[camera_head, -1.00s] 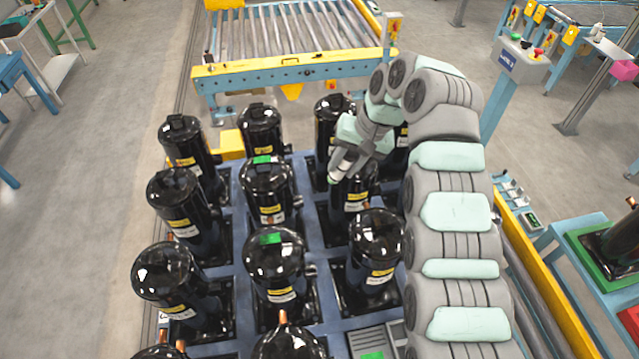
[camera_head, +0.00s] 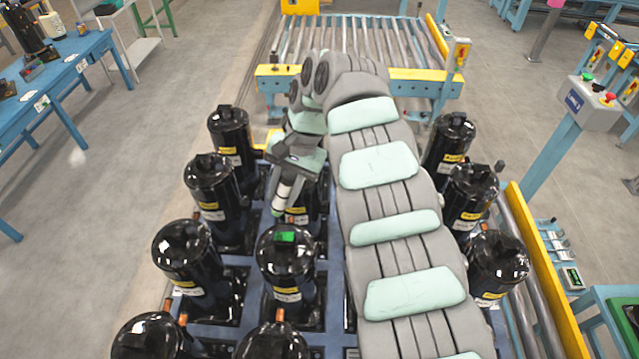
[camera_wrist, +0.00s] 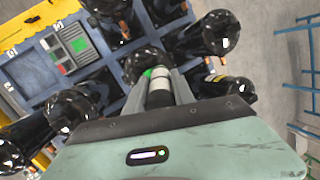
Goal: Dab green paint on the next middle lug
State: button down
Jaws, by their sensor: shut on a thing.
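My gripper (camera_head: 282,192) is shut on a slim paint marker with a white and dark barrel, which also shows between the fingers in the wrist view (camera_wrist: 160,92). In the head view the marker points down over the middle column of black compressors. The compressor under it (camera_head: 299,216) has its top hidden by my gripper and arm. The nearer middle compressor (camera_head: 271,262) carries a green mark (camera_head: 285,236) on its top lug. In the wrist view green (camera_wrist: 158,72) shows at the marker's end; I cannot tell whether it is the tip or paint, or whether they touch.
Black compressors stand close on both sides, at left (camera_head: 210,187) and right (camera_head: 496,266). My arm hides much of the pallet's middle. A roller conveyor (camera_head: 350,38) lies beyond, and a control post (camera_head: 560,150) stands at right.

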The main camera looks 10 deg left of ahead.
aim_at(280, 209)
jog(key=shift+s+a, duration=0.3)
jog(key=shift+a, duration=0.1)
jog(key=shift+s+a+f, duration=0.1)
jog(key=shift+f, duration=0.05)
jog(key=shift+f+b, duration=0.95)
jog(key=shift+f, duration=1.45)
